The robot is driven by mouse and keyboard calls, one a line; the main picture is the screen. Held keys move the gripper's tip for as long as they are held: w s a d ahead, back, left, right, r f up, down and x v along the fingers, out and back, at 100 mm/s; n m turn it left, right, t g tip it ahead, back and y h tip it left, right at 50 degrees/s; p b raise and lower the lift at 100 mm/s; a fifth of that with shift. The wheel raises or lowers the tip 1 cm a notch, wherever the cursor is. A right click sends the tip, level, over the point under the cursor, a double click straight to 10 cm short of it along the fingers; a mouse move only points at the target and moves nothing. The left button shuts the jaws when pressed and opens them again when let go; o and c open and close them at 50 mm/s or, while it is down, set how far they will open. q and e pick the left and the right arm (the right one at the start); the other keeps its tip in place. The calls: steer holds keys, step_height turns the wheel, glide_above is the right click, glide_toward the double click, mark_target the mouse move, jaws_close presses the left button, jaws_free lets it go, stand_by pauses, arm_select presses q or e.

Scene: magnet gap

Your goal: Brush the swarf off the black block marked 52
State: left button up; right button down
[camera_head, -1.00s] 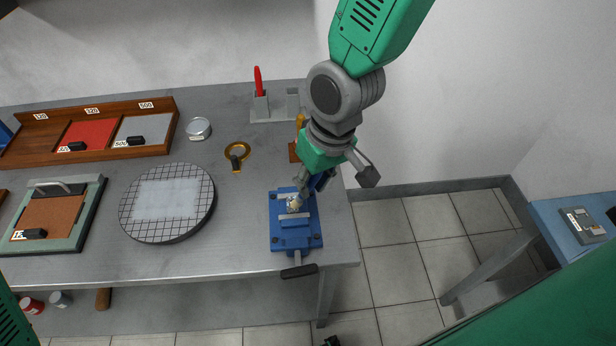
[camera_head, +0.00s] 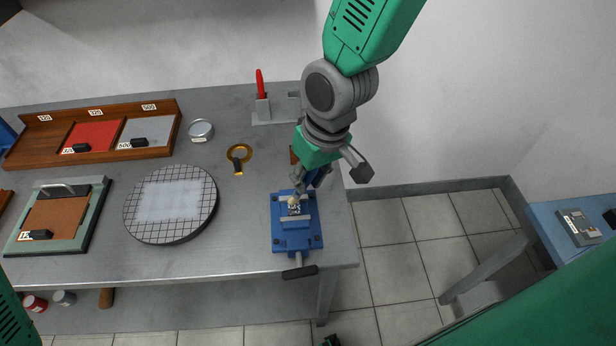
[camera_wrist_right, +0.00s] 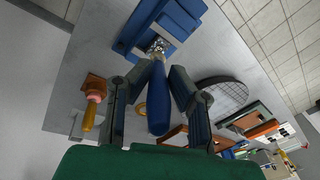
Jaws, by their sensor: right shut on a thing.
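The blue vise (camera_head: 283,240) stands at the right front of the table and also shows in the wrist view (camera_wrist_right: 180,18). A small dark block (camera_head: 296,211) speckled with pale bits sits in its jaws; I cannot read its number. My right gripper (camera_head: 305,183) is shut on the blue handle of a brush (camera_wrist_right: 158,105). The brush's pale bristles (camera_head: 292,201) are at the far left part of the block's top; whether they touch it is unclear. The gripper covers part of the vise's far end. My left gripper is not in view.
A gridded round plate (camera_head: 207,215) lies left of the vise, with a brass-ringed magnifier (camera_head: 239,153) behind it. A grey holder (camera_head: 262,110) with a red-handled tool stands at the back. A wooden tray (camera_head: 170,145) is at the back left. The table's right edge is close to the vise.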

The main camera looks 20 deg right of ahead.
steer(key=shift+r+p, duration=1.65)
steer(key=shift+r, duration=1.35)
